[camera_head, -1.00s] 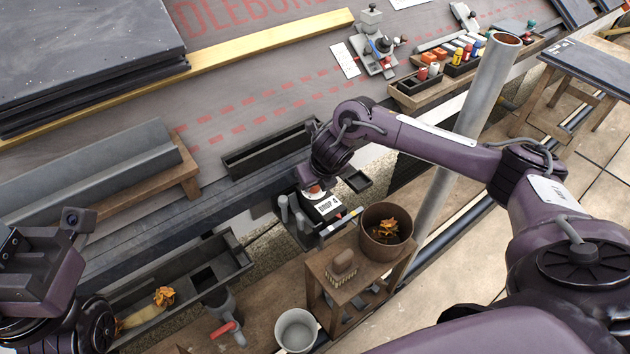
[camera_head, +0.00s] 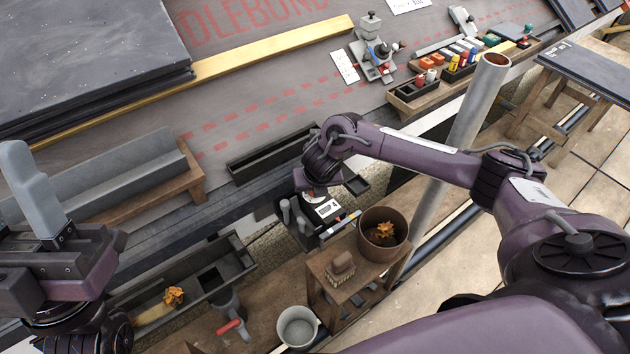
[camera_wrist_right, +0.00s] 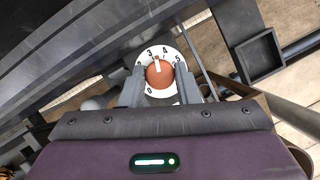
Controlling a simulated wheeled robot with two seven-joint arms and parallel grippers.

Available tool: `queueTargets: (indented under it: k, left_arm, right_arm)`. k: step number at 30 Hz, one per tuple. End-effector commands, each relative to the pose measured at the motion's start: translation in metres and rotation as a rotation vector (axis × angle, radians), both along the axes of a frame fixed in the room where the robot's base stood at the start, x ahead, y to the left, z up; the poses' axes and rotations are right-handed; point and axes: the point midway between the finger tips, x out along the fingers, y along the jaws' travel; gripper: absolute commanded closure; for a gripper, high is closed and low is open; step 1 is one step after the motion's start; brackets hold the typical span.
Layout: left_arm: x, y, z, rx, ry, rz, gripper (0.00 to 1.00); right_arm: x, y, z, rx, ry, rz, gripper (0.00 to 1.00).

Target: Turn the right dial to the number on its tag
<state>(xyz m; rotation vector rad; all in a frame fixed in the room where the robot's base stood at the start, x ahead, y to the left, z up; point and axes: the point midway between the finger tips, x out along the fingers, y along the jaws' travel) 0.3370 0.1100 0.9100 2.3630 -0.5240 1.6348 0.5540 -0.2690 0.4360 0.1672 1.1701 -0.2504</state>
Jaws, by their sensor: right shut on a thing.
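In the right wrist view, the right dial is a white disc (camera_wrist_right: 169,57) with black numbers and an orange-brown knob (camera_wrist_right: 160,76). The knob's white mark points up, roughly between 3 and 4. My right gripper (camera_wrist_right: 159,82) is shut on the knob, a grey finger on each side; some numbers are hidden. In the head view, my right gripper (camera_head: 316,192) is at the dark box, mostly hidden by my wrist. A white tag (camera_head: 327,209) is beside it, too small to read surely. My left gripper (camera_head: 35,190) is raised at the left edge, away from the dial; its opening is unclear.
Grey posts (camera_head: 285,210) stand close to the box. A small wooden stand (camera_head: 330,292) with a brush (camera_head: 341,267) and a brown bucket (camera_head: 382,236) is nearby. A tall grey pipe (camera_head: 462,130) stands behind my right arm. A dark gutter tray (camera_head: 225,262) lies left of the box.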

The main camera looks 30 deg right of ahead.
Motion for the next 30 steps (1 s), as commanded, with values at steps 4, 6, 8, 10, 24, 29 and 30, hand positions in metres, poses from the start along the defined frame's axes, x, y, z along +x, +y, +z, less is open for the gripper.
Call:
queueTargets:
  k: [4, 6, 8, 10, 24, 29, 30]
  left_arm:
    - [0.046, -0.02, -0.038, 0.12, 0.302, 0.003, 0.64]
    - [0.064, -0.028, -0.062, 0.175, 0.439, 0.002, 0.64]
    - [0.075, -0.034, -0.084, 0.222, 0.557, 0.0, 0.64]
    - [0.086, -0.04, -0.113, 0.279, 0.693, -0.003, 0.64]
    - [0.06, -0.047, -0.308, 0.642, 1.541, -0.044, 0.64]
    - [0.029, -0.04, -0.353, 0.741, 1.755, -0.061, 0.64]
    - [0.021, -0.038, -0.361, 0.762, 1.8, -0.065, 0.64]
  right_arm:
    - [0.0, 0.001, 0.003, 0.001, 0.0, -0.055, 0.94]
    - [0.0, 0.001, 0.003, 0.001, 0.0, -0.083, 0.94]
    - [0.0, 0.002, 0.004, 0.002, 0.0, -0.103, 0.94]
    - [0.0, 0.001, 0.003, 0.0, 0.0, -0.131, 0.94]
    - [0.001, 0.002, 0.003, 0.0, 0.0, -0.298, 0.94]
    - [0.001, 0.003, 0.002, 0.001, 0.0, -0.342, 0.94]
    - [0.001, 0.002, 0.002, 0.0, 0.0, -0.352, 0.94]
